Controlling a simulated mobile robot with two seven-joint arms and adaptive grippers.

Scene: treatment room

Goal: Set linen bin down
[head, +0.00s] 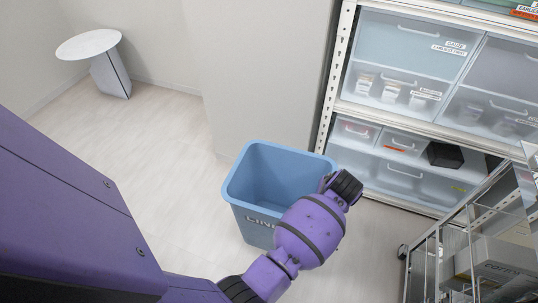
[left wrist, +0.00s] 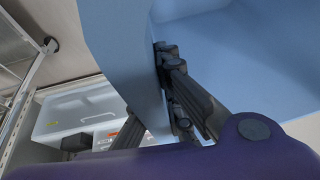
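The blue linen bin (head: 250,190) is upright and open at the top, in the middle of the head view. Lettering on its front is partly covered by my arm. The head view does not clearly show whether its base touches the floor. My left gripper (head: 328,182) is at the bin's right rim. In the left wrist view, the gripper's dark fingers (left wrist: 172,75) close on the rim of the bin (left wrist: 122,45), with the wall between them. My right gripper is in neither view.
A shelving unit with clear drawers (head: 400,110) stands close behind and right of the bin. A metal cart (head: 480,240) is at the lower right. A small round white table (head: 88,44) stands at the far left. Pale floor (head: 165,140) left of the bin is clear.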

